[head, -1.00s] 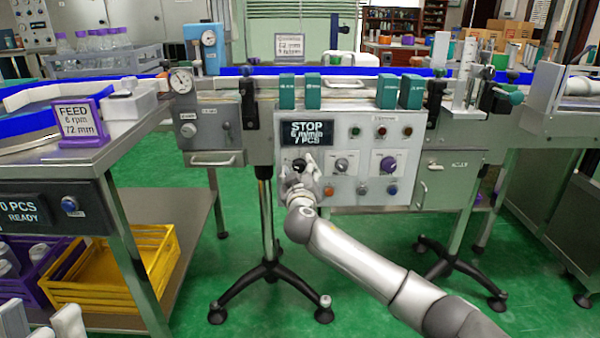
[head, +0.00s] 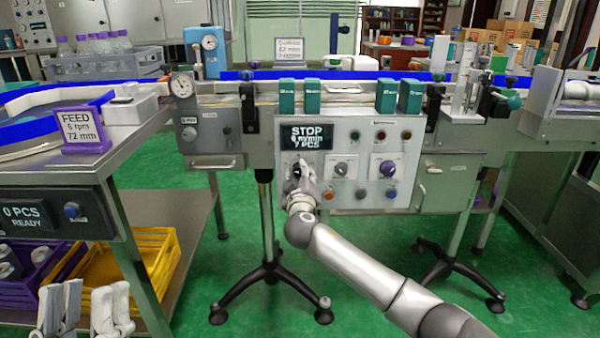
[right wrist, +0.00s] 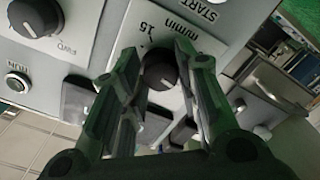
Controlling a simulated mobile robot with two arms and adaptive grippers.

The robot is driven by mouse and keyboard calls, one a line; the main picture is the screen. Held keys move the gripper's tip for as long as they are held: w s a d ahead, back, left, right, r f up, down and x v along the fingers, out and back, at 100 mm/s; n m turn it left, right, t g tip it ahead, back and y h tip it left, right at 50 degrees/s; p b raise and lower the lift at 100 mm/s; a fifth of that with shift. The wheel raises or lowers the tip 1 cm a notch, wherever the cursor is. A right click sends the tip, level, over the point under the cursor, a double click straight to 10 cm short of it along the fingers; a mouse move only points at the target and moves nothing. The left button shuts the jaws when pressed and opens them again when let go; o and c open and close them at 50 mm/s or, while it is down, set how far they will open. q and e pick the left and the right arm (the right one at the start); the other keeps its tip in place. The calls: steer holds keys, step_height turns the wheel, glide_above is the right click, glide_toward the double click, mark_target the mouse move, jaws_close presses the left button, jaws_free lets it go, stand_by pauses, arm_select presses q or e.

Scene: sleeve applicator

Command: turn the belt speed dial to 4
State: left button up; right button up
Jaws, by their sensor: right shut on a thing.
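The black belt speed dial (right wrist: 160,74) sits between the two fingers of my right gripper (right wrist: 157,60) in the right wrist view, with "m/min" and "15" printed near it. In the head view my right gripper (head: 301,180) is at the left of the white control panel (head: 345,203), shut on the dial and mostly hiding it. The dial's pointer setting cannot be read. The display (head: 307,136) above reads STOP, 6 m/min, 7 PCS. My left gripper (head: 86,308) is open and empty at the lower left.
Teal boxes (head: 286,96) stand on the conveyor above. The feed table (head: 118,150) is at the left, with a yellow crate (head: 160,262) below.

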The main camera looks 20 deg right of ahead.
steer(key=shift+r+n+p, duration=0.15)
steer(key=shift+n+p, duration=0.35)
steer(key=shift+n, duration=0.2)
arm_select(q)
steer(key=w+f+g+y+p, duration=0.2)
steer(key=w+f+g+y, duration=0.1)
steer(key=w+f+g, duration=0.5)
arm_select(e)
steer(key=shift+n, duration=1)
steer(key=n+p, duration=0.1)
steer(key=n, duration=0.2)
steer(key=shift+p, duration=0.3)
arm_select(q)
steer(key=s+a+f+g+y, duration=0.1)
steer(key=f+g, duration=0.4)
steer(key=f, duration=0.7)
steer(key=shift+s+a+f+g+y, duration=0.25)
steer(key=shift+s+a+g+y, duration=0.2)
steer(key=shift+s, duration=0.7)
arm_select(e)
steer(key=shift+n, duration=0.3)
arm_select(q)
steer(key=shift+d, duration=0.1)
arm_select(e)
steer(key=o, duration=1)
steer(key=shift+s, duration=0.15)
